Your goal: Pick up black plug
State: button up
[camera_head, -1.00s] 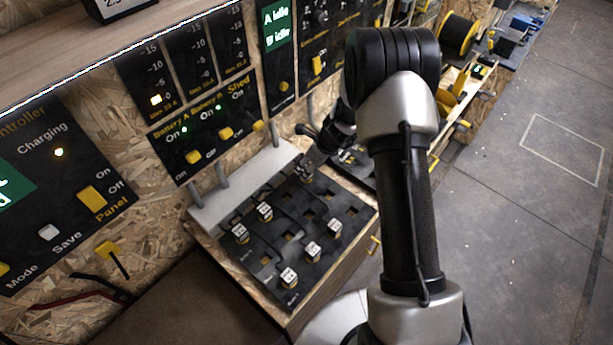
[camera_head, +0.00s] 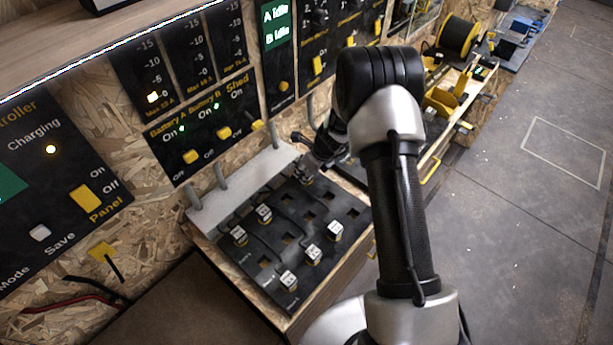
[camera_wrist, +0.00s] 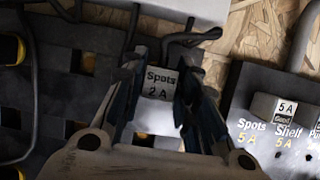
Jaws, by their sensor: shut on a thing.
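In the wrist view a plug (camera_wrist: 159,88) with a pale face labelled "Spots 2 A" sits between the fingers of my gripper (camera_wrist: 162,76). My gripper is shut on it, one finger on each side. In the head view my gripper (camera_head: 314,160) is at the far end of the black socket board (camera_head: 282,259), and the held plug is mostly hidden there. I cannot tell whether the plug is clear of its socket. Several other plugs with white tops, such as this one (camera_head: 313,253), stand in the board.
A pale ledge (camera_head: 240,186) with grey cables runs behind the board, below the switch panel (camera_head: 205,125). The floor (camera_head: 520,230) at the right is clear.

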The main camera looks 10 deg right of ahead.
jog(key=c, duration=0.4)
jog(key=shift+o, duration=0.2)
